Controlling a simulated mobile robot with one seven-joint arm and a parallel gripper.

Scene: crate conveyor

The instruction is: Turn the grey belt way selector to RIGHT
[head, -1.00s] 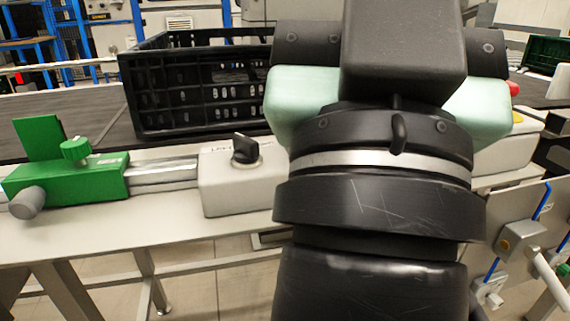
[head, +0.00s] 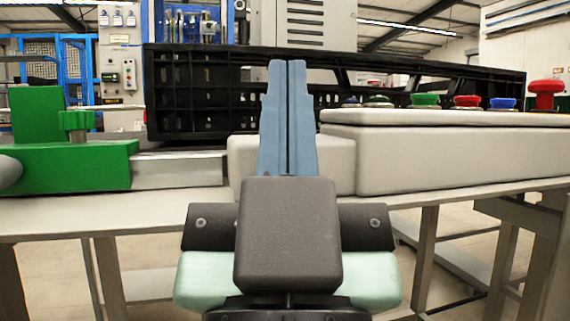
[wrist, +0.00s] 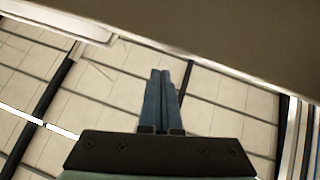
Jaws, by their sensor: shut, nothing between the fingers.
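The selector's small light-grey box (head: 338,168) stands on the rail in front of the belt in the head view. Its knob is hidden behind my fingers, so its setting cannot be told. My gripper (head: 288,66) has its two long blue fingers closed together and empty, standing in front of the box in the picture. Whether they touch it cannot be told. In the wrist view my gripper (wrist: 160,74) shows the same closed fingers over the tiled floor, and no selector is seen.
A black crate (head: 200,85) stands behind the box. A green clamp block (head: 70,165) is on the left of the rail. A larger grey panel (head: 440,160) on the right carries several coloured buttons, with a red mushroom button (head: 543,92) at its far end.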

